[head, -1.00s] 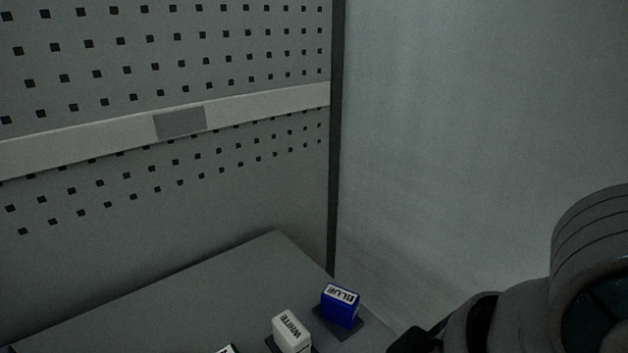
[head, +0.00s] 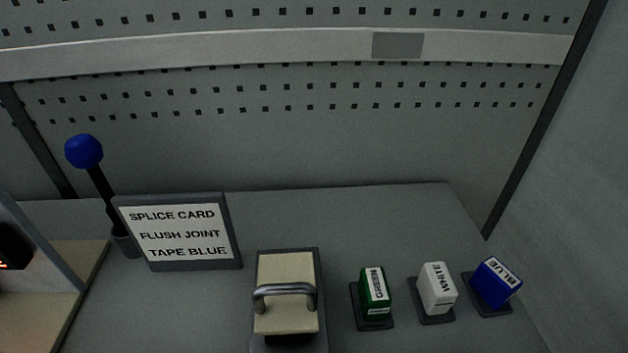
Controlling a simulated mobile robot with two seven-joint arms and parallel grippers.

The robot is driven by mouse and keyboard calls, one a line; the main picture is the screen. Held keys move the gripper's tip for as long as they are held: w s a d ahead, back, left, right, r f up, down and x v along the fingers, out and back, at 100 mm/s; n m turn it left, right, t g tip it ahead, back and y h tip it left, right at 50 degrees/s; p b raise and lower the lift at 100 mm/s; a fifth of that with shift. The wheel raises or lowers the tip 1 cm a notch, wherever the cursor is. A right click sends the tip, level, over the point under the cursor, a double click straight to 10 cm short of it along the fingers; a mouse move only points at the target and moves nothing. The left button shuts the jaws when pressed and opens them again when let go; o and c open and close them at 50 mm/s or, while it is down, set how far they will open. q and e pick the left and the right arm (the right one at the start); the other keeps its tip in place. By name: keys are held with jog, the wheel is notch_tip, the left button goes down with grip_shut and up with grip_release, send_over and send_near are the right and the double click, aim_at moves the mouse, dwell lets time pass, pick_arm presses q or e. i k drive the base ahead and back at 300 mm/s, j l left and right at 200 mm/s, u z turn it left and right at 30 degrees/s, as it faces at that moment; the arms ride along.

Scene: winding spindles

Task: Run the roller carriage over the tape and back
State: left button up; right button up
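The likely roller carriage is a cream block (head: 286,290) with a grey bar handle (head: 285,291), on a dark base at the bottom middle of the head view. Its lower end is partly cut off by the frame. No tape strip can be made out. A blue block labelled BLUE (head: 495,283), a white one labelled WHITE (head: 437,288) and a green one labelled GREEN (head: 375,291) stand on dark pads to its right. A card (head: 180,231) reads "SPLICE CARD FLUSH JOINT TAPE BLUE". Neither gripper is in view.
A lever with a blue knob (head: 84,151) stands behind the card, at the left. A frame with a light wooden floor (head: 38,315) and a small orange light is at the left edge. A pegboard wall (head: 270,140) closes the back. The grey table (head: 340,220) is clear behind the blocks.

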aim_at(285, 300)
jog(key=j+z, duration=0.15)
jog(key=z, duration=0.25)
jog(key=k+j+z, duration=0.1)
jog(key=z, duration=0.25)
jog(key=k+j+z, duration=0.1)
jog(key=z, duration=0.3)
jog(key=k+z, duration=0.1)
jog(key=z, duration=0.25)
